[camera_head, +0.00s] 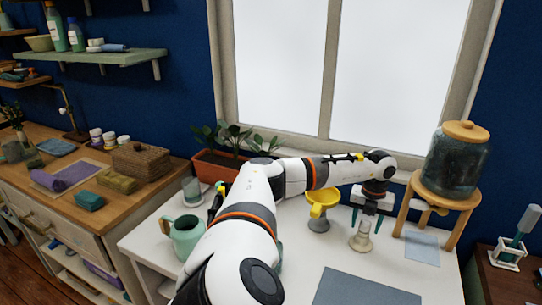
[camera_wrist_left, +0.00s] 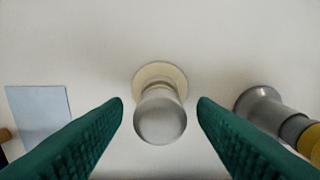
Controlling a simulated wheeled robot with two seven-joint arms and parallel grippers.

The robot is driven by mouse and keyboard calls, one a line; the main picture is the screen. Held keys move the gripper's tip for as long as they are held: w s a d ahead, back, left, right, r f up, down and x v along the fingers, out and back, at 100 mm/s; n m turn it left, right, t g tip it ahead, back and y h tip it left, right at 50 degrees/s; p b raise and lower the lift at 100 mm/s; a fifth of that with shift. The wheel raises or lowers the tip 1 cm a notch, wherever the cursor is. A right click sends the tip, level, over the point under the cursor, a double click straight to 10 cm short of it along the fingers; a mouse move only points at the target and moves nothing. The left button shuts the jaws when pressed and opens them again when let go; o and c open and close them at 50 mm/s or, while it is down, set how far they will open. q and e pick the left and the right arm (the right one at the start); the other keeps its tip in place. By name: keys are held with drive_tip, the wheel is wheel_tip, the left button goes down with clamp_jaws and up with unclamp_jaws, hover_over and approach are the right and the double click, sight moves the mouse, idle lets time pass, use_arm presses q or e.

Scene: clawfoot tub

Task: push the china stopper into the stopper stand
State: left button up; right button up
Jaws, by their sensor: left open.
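A small upright piece with a pale round base (camera_head: 360,244) stands on the white table below my left gripper (camera_head: 372,217). In the left wrist view its cream base (camera_wrist_left: 152,72) and rounded grey knob (camera_wrist_left: 160,120) show between my open green fingers, with a gap on both sides. It looks like the china stopper in or on its stand, but I cannot tell where one ends and the other begins, or how deep the stopper sits. My left gripper is open and holds nothing. My right gripper is not in view.
A yellow funnel-like cup on a grey foot (camera_head: 318,224) stands close by on the left. A glass dispenser (camera_head: 455,160) on a wooden stand is at right, beside a pale blue cloth (camera_head: 422,247). A grey mat (camera_head: 365,290) lies in front; a green mug (camera_head: 186,236) stands left.

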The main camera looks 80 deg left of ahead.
use_arm(q)
drive_tip(key=shift+r, duration=0.2)
drive_tip(key=shift+r+p, duration=3.3)
drive_tip(key=shift+r, duration=0.55)
drive_tip(key=shift+w+r, duration=0.1)
drive_tip(key=shift+r, duration=0.35)
wheel_tip(320, 180, up, 11)
drive_tip(key=b, duration=0.2)
